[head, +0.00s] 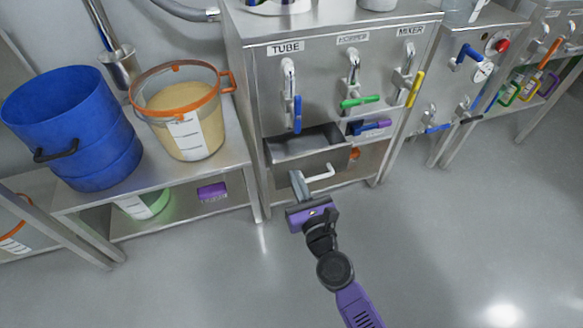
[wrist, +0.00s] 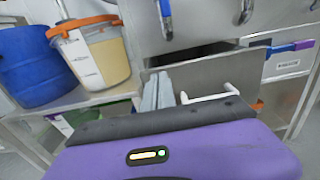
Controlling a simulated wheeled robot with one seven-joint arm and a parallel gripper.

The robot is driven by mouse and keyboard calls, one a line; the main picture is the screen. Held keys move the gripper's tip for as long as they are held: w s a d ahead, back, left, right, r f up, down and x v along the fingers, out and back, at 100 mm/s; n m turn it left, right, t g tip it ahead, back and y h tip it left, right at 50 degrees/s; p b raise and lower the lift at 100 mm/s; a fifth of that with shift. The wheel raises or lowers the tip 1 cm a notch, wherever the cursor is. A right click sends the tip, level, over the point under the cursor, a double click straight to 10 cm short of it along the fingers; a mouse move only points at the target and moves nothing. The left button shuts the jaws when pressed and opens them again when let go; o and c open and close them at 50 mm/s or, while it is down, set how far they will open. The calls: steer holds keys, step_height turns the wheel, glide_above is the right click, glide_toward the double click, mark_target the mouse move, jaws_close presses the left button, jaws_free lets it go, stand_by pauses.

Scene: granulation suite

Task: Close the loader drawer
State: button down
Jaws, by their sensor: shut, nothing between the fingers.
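The loader drawer (head: 285,172) is a grey metal drawer in the cabinet below the TUBE label. It stands pulled out, and its empty-looking inside shows from above. Its white bar handle (head: 319,174) sticks out from the front. The drawer also shows in the wrist view (wrist: 205,80), with its handle (wrist: 210,97) just right of my fingers. My gripper (head: 296,176) is shut and empty, with its grey fingers at the drawer front, left of the handle. I cannot tell whether the fingertips touch the front.
A steel bench on the left holds a blue drum (head: 70,125) and an orange-rimmed clear bucket (head: 185,115) of tan powder. Levers with blue (head: 297,115), green (head: 360,102) and yellow (head: 415,88) grips hang above. The floor (head: 460,230) in front is clear.

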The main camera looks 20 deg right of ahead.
mark_target(286, 158)
steer(key=shift+w, duration=1.7)
steer(key=shift+w, duration=0.1)
steer(key=w+b, duration=0.1)
steer(key=w, duration=0.6)
steer(key=shift+s, duration=0.2)
